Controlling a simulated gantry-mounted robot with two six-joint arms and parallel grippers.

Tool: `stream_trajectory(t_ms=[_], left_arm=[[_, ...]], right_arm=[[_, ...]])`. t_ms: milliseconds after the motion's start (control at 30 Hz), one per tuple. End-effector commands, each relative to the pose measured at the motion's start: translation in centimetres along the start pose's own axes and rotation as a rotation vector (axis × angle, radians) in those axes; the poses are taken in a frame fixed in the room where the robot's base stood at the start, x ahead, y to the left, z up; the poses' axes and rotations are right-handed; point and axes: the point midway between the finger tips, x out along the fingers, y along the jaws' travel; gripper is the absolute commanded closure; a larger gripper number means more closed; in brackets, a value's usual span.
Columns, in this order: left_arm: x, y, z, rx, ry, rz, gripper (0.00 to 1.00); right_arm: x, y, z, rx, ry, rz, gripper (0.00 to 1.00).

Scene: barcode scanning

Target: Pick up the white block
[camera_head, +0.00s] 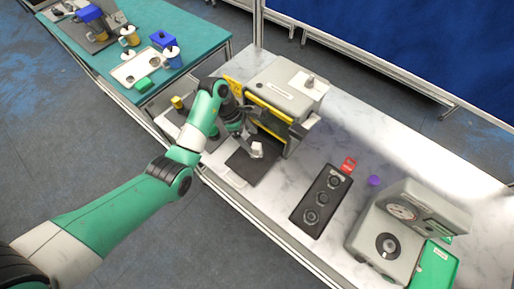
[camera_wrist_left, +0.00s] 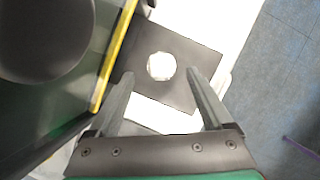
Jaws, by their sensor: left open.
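The white block (camera_head: 257,150) rests on a dark square mat (camera_head: 246,168) in front of the grey machine with yellow edges. In the left wrist view the block (camera_wrist_left: 161,66) looks round from above and sits on the mat (camera_wrist_left: 185,95). My left gripper (camera_head: 250,135) hangs over the block. In the left wrist view its two fingers (camera_wrist_left: 159,76) are apart, one on each side of the block in the picture; I cannot tell how far above it they are. My right gripper is in neither view.
The grey machine (camera_head: 283,88) stands close behind the left gripper, its yellow edge (camera_wrist_left: 112,70) beside a finger. A teal table (camera_head: 180,27) is at upper left.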

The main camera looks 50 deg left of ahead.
Motion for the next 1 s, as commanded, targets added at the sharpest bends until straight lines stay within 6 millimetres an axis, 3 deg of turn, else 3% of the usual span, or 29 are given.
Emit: stream_trajectory(t_ms=[267,500,767,867,1000], left_arm=[[1.6,-0.1,-0.1,0.0,0.001,-0.001,0.16],[5.6,-0.3,-0.4,0.002,0.001,-0.001,0.16],[6.1,-0.2,-0.3,0.001,0.001,0.002,0.16],[6.1,-0.2,-0.3,0.001,0.001,0.002,0.29],[6.1,-0.2,-0.3,0.001,0.001,0.002,0.54]], right_arm=[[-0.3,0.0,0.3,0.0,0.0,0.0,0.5],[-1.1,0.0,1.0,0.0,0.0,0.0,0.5],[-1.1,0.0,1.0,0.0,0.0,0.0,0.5],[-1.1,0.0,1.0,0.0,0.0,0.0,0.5],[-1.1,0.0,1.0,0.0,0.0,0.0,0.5]])
